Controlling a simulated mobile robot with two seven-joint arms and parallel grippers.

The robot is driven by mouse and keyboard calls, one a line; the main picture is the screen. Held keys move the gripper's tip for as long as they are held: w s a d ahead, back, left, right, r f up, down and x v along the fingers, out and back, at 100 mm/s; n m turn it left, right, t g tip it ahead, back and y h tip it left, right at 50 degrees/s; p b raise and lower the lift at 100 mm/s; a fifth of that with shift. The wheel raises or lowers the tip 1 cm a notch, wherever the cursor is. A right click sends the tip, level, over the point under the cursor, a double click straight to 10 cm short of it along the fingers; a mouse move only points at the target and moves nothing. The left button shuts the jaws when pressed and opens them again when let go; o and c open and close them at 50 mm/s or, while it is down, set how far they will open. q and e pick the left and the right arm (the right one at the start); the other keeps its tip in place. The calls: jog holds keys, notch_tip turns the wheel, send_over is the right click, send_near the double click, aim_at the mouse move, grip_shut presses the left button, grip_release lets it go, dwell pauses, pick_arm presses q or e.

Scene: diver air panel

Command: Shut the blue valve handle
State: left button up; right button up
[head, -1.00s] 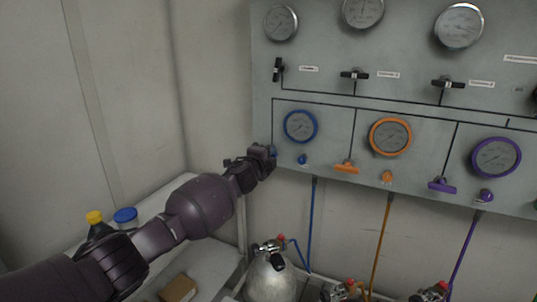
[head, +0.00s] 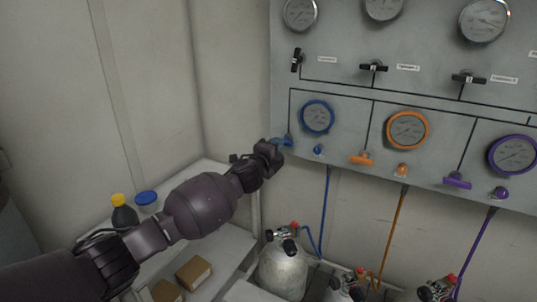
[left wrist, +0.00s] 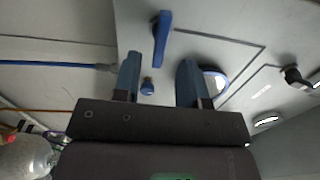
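The blue valve handle (head: 285,142) is at the lower left of the wall panel, left of the blue knob (head: 319,150). It lies roughly level, crosswise to the black line above it. My left gripper (head: 270,151) is just left of the handle and partly covers it. In the left wrist view, the handle (left wrist: 161,38) is a long blue bar beyond the fingertips. There my left gripper (left wrist: 160,68) is open, its two blue fingers apart with nothing between them. The blue knob (left wrist: 148,87) shows in the gap behind. My right gripper is not in view.
The blue-rimmed gauge (head: 317,117) is above the knob. An orange handle (head: 361,159) and a purple handle (head: 457,181) are farther right. A grey tank (head: 283,270) stands below. A bench with a dark bottle (head: 124,216) and boxes (head: 193,272) is under my left arm.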

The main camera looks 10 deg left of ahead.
pick_arm(q)
jog(key=s+r+n+h, duration=0.2)
jog(key=s+n, duration=0.4)
jog(key=s, duration=0.4)
jog(key=s+a+f+n+g+y, duration=0.2)
jog(key=s+a+f+n, duration=0.3)
jog(key=s+f, duration=0.6)
jog(key=s+a+f+n+g+y, duration=0.2)
jog(key=s+a+f+n, duration=0.3)
jog(key=s+f, duration=0.5)
jog(key=s+a+f+n+g+y, duration=0.1)
jog(key=s+a+f+n+y, duration=0.2)
jog(key=s+a+f, duration=0.3)
jog(key=s+f+n, duration=0.1)
jog(key=s+f, duration=0.1)
jog(key=s, duration=0.4)
jog(key=s+f, duration=0.3)
jog(key=s, duration=0.3)
jog(key=shift+s+f+n+g+y+p, duration=0.3)
jog(key=shift+s+n+g+y+p, duration=0.05)
jog(key=shift+s+n+g+y, duration=0.05)
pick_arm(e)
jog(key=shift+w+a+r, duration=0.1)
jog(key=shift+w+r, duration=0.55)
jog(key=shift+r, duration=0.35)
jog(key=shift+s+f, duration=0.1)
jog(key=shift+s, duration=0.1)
